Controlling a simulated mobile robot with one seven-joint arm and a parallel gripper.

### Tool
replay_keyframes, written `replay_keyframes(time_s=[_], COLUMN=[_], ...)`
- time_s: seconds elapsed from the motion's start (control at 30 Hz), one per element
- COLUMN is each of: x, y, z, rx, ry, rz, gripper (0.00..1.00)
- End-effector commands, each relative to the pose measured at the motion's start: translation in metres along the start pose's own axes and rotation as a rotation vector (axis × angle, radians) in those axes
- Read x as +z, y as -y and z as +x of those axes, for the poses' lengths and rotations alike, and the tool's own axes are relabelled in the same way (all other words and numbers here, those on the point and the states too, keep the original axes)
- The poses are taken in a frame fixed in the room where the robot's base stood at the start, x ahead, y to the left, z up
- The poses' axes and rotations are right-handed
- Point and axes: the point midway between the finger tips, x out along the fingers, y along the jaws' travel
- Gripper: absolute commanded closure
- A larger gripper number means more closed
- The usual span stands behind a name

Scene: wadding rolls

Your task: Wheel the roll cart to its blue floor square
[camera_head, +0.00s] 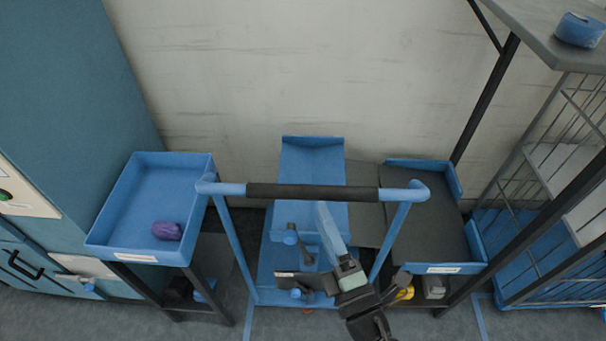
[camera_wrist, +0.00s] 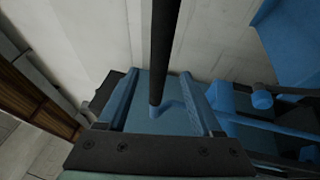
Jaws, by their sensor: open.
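The roll cart (camera_head: 238,247) has a blue tube frame and a black-gripped handle bar (camera_head: 312,191), and stands in front of the wall at the middle of the head view. Its blue deck lies behind and below the bar. My gripper (camera_head: 321,208) is open, with its fingertips just below the middle of the bar. In the wrist view the bar (camera_wrist: 164,50) appears between the two blue fingers (camera_wrist: 165,90); I cannot tell whether they touch it. Blue floor lines (camera_head: 480,318) show low in the head view; no whole square is visible.
A blue tray (camera_head: 150,190) with a purple roll (camera_head: 167,231) stands left on a dark stand. A dark-topped table with a blue-edged tray (camera_head: 457,268) is right of the cart. A wire cage (camera_head: 550,200) and grey shelf (camera_head: 545,30) stand farther right. The wall is close behind.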

Motion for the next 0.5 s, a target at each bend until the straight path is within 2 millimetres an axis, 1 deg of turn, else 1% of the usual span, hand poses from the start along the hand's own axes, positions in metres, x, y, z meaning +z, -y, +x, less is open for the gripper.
replay_keyframes(time_s=[0.03,0.1,0.3,0.4,0.5], x=[0.0,0.0,0.0,0.0,0.0], y=[-0.003,-0.003,-0.002,-0.002,-0.001], z=[0.013,0.029,0.068,0.082,0.091], rx=[0.003,0.004,0.004,0.004,0.003], ry=[-0.003,-0.004,-0.003,-0.002,0.0], rz=[0.0,0.0,0.0,0.002,0.002], gripper=[0.33,0.33,0.33,0.33,0.33])
